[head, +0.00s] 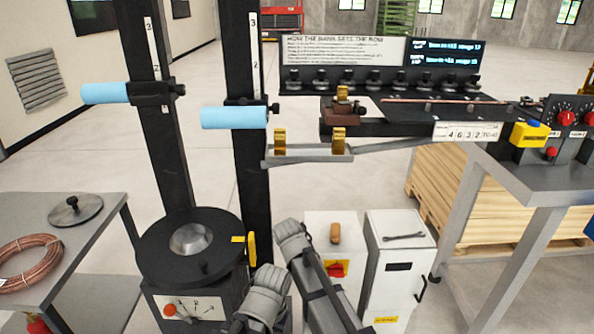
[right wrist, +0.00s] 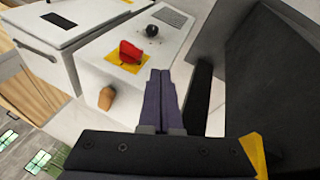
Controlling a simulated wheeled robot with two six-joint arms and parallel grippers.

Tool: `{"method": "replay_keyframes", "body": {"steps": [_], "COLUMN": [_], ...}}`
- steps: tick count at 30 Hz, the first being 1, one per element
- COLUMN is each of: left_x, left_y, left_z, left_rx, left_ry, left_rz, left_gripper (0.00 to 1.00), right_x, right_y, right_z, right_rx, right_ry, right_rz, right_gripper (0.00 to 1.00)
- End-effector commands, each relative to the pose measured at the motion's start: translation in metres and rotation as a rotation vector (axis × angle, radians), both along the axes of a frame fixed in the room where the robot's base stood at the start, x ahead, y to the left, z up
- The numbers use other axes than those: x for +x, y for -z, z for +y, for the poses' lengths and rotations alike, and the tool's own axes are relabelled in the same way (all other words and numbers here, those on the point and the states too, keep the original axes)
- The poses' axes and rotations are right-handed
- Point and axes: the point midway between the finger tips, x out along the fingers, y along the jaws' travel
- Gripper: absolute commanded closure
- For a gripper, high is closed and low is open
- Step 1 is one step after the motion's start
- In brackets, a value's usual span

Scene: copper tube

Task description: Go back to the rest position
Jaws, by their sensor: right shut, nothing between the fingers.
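My right gripper (right wrist: 163,75) shows in the right wrist view with its two dark fingers together and nothing between them. It is in front of a white box (right wrist: 172,50) with a red switch (right wrist: 130,52) on a yellow plate. In the head view, grey arm parts of mine rise from the bottom centre, between the round black turntable (head: 165,262) and the white box (head: 318,232). No fingertips can be made out there. My left gripper is not seen in either view.
Two black posts (head: 250,150) with light blue rollers (head: 234,117) stand behind the turntable. A white cabinet (head: 400,250) stands right of the box. A bench (head: 560,178) with a control panel is at right. A copper coil (head: 30,262) lies on the left table (head: 85,237).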

Motion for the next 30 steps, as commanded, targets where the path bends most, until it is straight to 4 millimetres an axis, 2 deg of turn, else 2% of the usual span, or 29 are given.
{"method": "replay_keyframes", "body": {"steps": [1, 6, 12, 15, 19, 21, 30], "left_x": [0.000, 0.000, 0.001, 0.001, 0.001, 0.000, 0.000], "left_y": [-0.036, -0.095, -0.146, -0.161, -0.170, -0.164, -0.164], "left_z": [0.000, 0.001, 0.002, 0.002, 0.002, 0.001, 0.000], "left_rx": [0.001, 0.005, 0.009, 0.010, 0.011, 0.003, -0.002], "left_ry": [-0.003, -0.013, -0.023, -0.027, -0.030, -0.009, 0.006], "left_rz": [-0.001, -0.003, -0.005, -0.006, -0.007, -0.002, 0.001], "left_gripper": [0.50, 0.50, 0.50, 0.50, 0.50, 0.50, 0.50], "right_x": [-0.029, -0.105, -0.179, -0.203, -0.220, -0.219, -0.217], "right_y": [-0.033, -0.083, -0.129, -0.144, -0.153, -0.146, -0.146], "right_z": [-0.004, -0.009, -0.011, -0.011, -0.011, -0.010, -0.010], "right_rx": [0.012, 0.062, 0.116, 0.134, 0.149, 0.146, 0.143], "right_ry": [-0.001, -0.013, -0.034, -0.045, -0.053, -0.049, -0.041], "right_rz": [0.034, 0.166, 0.300, 0.345, 0.380, 0.370, 0.360], "right_gripper": [1.00, 1.00, 1.00, 1.00, 1.00, 1.00, 1.00]}}
